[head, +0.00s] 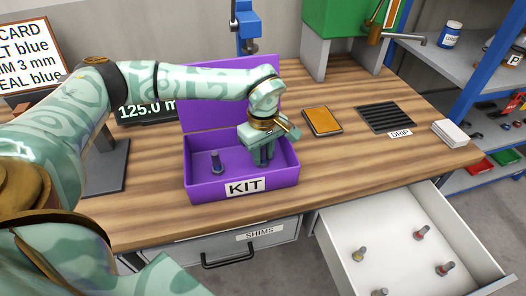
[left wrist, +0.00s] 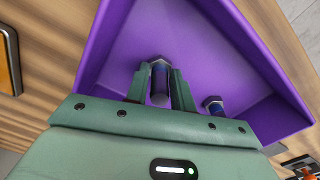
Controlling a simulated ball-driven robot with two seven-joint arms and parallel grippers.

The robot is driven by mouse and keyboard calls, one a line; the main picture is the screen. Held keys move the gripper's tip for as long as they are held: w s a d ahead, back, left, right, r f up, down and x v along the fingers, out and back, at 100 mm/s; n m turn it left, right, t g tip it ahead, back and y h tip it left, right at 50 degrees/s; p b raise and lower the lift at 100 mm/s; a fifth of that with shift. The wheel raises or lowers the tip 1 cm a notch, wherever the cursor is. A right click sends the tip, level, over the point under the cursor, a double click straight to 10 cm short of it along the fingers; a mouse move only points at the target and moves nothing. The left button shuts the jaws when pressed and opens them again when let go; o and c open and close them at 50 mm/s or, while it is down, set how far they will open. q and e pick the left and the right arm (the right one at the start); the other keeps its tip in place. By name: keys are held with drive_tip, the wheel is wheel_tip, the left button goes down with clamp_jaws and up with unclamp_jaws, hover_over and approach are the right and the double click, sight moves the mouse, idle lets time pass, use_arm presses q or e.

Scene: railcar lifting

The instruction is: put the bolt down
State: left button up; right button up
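The purple kit box (head: 215,189), labelled KIT, stands open on the wooden bench with its lid up behind it. My left gripper (head: 263,160) is inside the right part of the box, pointing down. In the left wrist view its fingers (left wrist: 160,92) are closed on both sides of a bolt (left wrist: 159,78) with a blue band. Whether this bolt touches the box floor I cannot tell. A second blue-banded bolt (head: 216,162) stands upright in the left part of the box; it also shows in the left wrist view (left wrist: 213,105). My right gripper is not in view.
An open white drawer (head: 395,225) at the lower right holds several bolts, some with red bands and some yellowish. An orange-topped pad (head: 322,121), a black drip grate (head: 386,117) and a white stack (head: 449,133) lie right of the box. A closed SHIMS drawer (head: 240,245) is below.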

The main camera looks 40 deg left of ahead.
use_arm(q)
drive_tip(key=shift+o, duration=0.8)
drive_tip(key=shift+r, duration=0.1)
drive_tip(key=shift+r, duration=0.4)
wheel_tip(320, 180, up, 10)
drive_tip(key=p, duration=0.3)
drive_tip(key=shift+r, duration=0.7)
